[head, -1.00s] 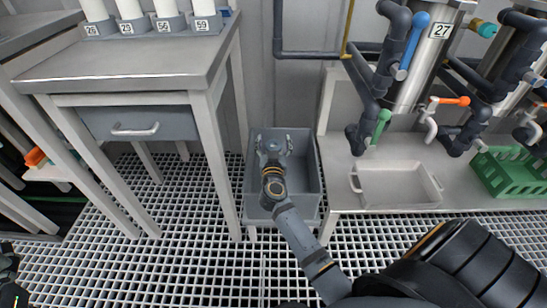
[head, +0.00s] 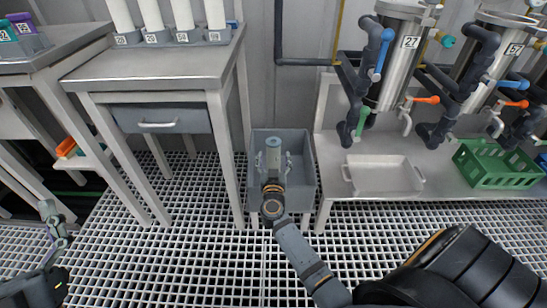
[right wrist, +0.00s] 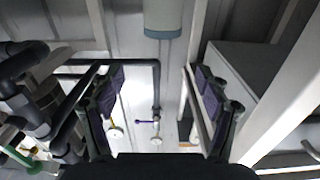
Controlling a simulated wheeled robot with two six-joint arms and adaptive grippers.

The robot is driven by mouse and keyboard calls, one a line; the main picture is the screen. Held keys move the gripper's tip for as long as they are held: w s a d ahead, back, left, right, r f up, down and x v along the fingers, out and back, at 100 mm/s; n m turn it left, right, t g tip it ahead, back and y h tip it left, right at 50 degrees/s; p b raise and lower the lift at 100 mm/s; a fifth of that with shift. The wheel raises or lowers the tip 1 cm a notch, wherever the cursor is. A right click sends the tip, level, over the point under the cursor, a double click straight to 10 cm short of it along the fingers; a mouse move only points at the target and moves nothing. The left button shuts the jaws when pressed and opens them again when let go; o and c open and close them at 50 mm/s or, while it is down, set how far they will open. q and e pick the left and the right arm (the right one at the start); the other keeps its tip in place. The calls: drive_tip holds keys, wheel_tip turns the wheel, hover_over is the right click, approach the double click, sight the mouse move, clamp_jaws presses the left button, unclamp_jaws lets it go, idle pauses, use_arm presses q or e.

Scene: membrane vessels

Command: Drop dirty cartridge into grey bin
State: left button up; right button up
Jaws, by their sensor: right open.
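The grey bin (head: 303,178) stands on the grating between the workbench and the low steel shelf. My right gripper (head: 273,160) is over the bin with its fingers spread. A grey-green cylindrical cartridge (head: 274,153) shows between and past the fingers, over the bin's inside. In the right wrist view its banded end (right wrist: 163,20) is at the top edge, apart from both open fingers (right wrist: 163,95). I cannot tell whether it touches the bin floor. My left gripper (head: 54,222) is at the lower left, far from the bin; its jaw state is unclear.
The workbench (head: 150,70) at left holds several white cartridges (head: 184,18) in numbered holders. At right, the low shelf (head: 335,165) carries a shallow steel tray (head: 383,176) and a green crate (head: 490,165), below piped steel vessels (head: 400,62). Grating is open in front.

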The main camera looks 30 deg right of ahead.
drive_tip(key=s+a+r+n+t+y, duration=0.2)
drive_tip(key=s+a+r+t+y, duration=0.2)
drive_tip(key=r, duration=0.6)
drive_tip(key=s+a+r+n+t+y, duration=0.3)
drive_tip(key=s+r, duration=0.4)
drive_tip(key=r, duration=0.3)
drive_tip(key=s+a+r+n+t+y, duration=0.3)
drive_tip(key=s+a+r+t+y, duration=0.1)
drive_tip(key=r, duration=0.5)
drive_tip(key=s+y, duration=0.1)
drive_tip(key=s, duration=0.1)
drive_tip(key=shift+s+a+r+t, duration=0.3)
drive_tip(key=shift+a+r, duration=0.1)
